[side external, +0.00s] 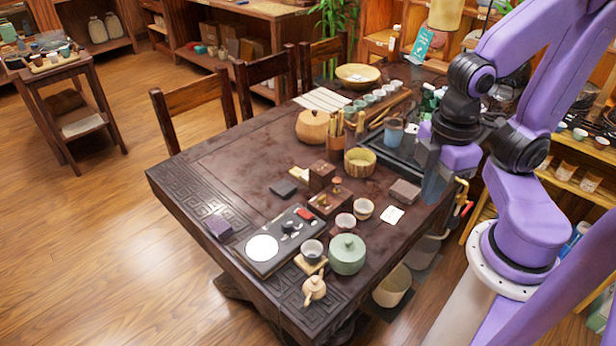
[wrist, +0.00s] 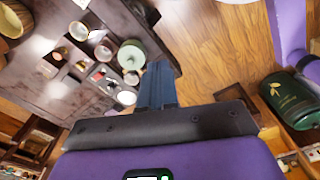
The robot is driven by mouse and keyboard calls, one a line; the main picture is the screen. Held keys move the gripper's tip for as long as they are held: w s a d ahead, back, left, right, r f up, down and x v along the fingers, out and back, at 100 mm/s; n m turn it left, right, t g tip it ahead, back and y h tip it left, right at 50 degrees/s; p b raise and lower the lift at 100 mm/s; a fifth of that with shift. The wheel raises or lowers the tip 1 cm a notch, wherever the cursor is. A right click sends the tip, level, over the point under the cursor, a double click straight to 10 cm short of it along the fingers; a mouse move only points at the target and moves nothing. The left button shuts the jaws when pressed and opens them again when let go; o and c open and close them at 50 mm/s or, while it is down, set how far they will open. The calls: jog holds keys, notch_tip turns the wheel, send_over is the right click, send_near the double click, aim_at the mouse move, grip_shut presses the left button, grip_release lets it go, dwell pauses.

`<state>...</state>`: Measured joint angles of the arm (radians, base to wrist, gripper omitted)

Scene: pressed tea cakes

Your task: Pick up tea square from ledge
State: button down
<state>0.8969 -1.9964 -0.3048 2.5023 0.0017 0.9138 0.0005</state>
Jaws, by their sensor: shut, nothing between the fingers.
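Another reddish-brown block (side external: 321,174) stands mid-table. My gripper (side external: 433,188) hangs over the table's right side, close to the brown block and apart from it. In the wrist view my gripper's fingers (wrist: 158,72) are together and empty.
A woven basket (side external: 360,162) and a blue cup (side external: 393,132) stand near my gripper. The table's left middle is clear.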

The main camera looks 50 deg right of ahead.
jog(key=c, duration=1.8)
grip_release()
jog(key=o, duration=1.3)
